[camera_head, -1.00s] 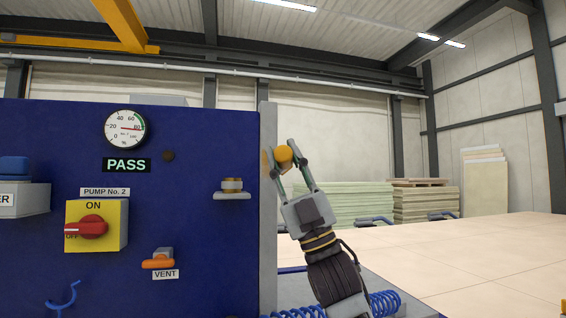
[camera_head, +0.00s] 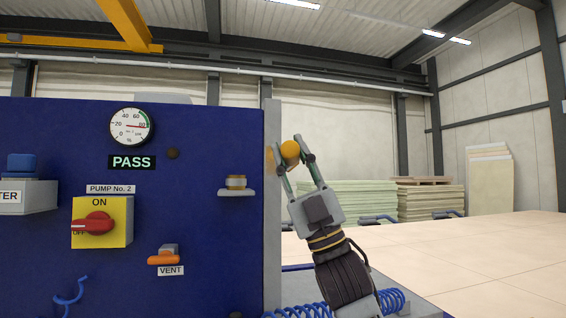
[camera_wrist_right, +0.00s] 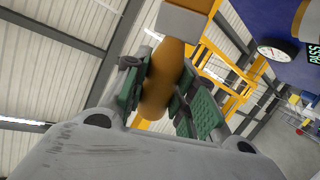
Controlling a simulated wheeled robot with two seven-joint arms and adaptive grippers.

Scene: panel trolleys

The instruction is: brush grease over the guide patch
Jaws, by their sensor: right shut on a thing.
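My right gripper (camera_head: 290,158) is shut on the orange handle of a brush (camera_head: 290,151), just right of the blue panel's grey edge post (camera_head: 272,220). In the right wrist view the orange handle (camera_wrist_right: 160,85) sits between the green finger pads, with a grey block (camera_wrist_right: 184,20) at its upper end. A tan spot (camera_head: 270,158) shows on or in front of the edge post beside the left finger; I cannot tell whether it is the guide patch or part of the brush. A small tin (camera_head: 236,182) stands on a little shelf on the panel. My left gripper is out of view.
The blue panel (camera_head: 205,230) carries a gauge (camera_head: 130,127), a PASS display (camera_head: 132,162), a yellow switch with a red knob (camera_head: 100,222) and an orange vent lever (camera_head: 165,259). A blue coiled hose (camera_head: 300,311) lies low. Open floor extends right.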

